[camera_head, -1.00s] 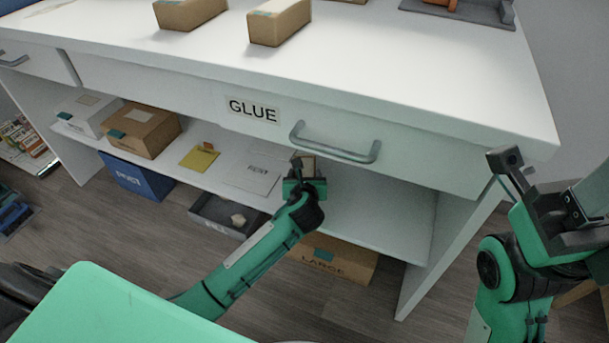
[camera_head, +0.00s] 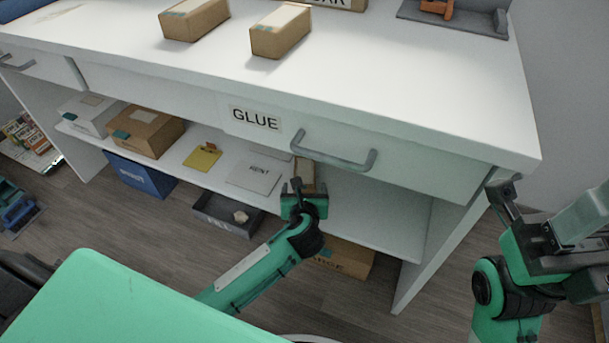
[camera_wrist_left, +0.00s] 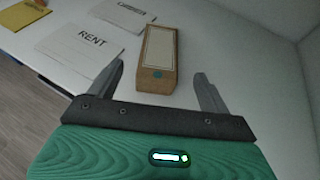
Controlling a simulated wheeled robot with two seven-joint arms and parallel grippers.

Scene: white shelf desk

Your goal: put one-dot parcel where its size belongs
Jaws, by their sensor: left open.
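A brown parcel (camera_wrist_left: 158,58) with a pale label on top and one teal dot on its near end lies on the white shelf under the drawer. It also shows in the head view (camera_head: 303,174), just beyond my left gripper (camera_head: 302,188). In the left wrist view my left gripper (camera_wrist_left: 158,88) is open, its fingers apart on either side of the parcel's near end, with gaps on both sides. The parcel's far end is near the shelf's back. My right gripper (camera_head: 528,215) is raised at the right, away from the parcel; its jaw opening is unclear.
The RENT envelope (camera_wrist_left: 92,42) lies left of the parcel; a yellow envelope (camera_head: 203,157) is further left. The GLUE drawer (camera_head: 330,150) overhangs the shelf. A LARGE box (camera_head: 345,258), grey tray (camera_head: 228,214) and blue bin (camera_head: 140,175) stand below.

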